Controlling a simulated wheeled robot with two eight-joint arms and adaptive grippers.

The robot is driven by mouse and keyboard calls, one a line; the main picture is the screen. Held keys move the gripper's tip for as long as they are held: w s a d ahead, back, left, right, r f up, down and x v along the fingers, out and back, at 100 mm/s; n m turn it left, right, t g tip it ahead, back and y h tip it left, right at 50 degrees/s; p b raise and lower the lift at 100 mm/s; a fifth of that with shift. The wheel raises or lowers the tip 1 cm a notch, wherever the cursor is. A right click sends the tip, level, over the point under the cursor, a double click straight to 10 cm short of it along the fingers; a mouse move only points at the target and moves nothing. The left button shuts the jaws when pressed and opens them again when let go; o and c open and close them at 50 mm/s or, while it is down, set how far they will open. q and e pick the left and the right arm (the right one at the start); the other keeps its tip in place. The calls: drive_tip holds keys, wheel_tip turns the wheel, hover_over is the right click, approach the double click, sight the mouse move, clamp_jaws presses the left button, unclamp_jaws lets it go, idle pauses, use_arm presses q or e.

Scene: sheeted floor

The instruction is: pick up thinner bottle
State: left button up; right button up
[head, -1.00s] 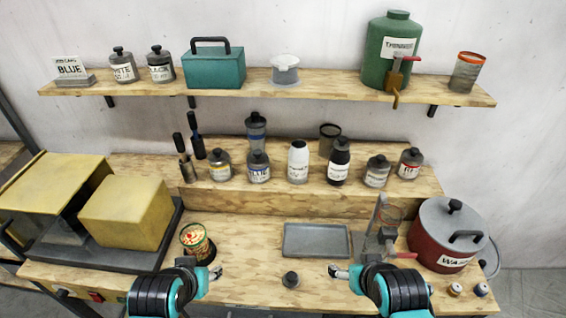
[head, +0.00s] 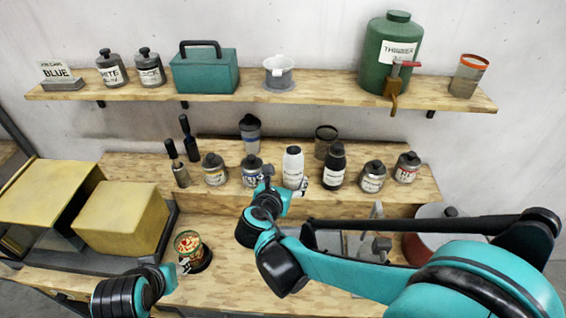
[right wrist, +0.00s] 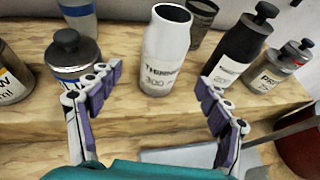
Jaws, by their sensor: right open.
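In the right wrist view the white bottle (right wrist: 166,50) shows a label that reads like "THINNER 300". My right gripper (head: 286,181) is in front of the bottle with its fingers spread. In the right wrist view the open fingers lie left and right of the bottle's lower part, with nothing held between them. My left gripper (head: 182,268) is low at the left beside a printed can; its jaw opening is unclear.
A black bottle (head: 334,168) stands close right of the white one, and a grey blue-labelled jar (head: 252,172) close left. A dark open cup (head: 325,141) is behind. A green tank (head: 388,52) stands on the upper shelf. My right arm hides much of the lower bench.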

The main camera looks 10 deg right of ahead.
sight(290, 171)
drive_tip(key=shift+w, duration=0.35)
drive_tip(key=b+x, duration=0.1)
drive_tip(key=x, duration=0.2)
drive_tip(key=b+x, duration=0.1)
drive_tip(key=x, duration=0.2)
drive_tip(key=shift+w+d, duration=0.15)
drive_tip(key=shift+d, duration=0.35)
drive_tip(key=shift+w+d+f, duration=0.1)
drive_tip(key=shift+w, duration=0.15)
drive_tip(key=shift+c, duration=0.9)
drive_tip(key=c, duration=1.5)
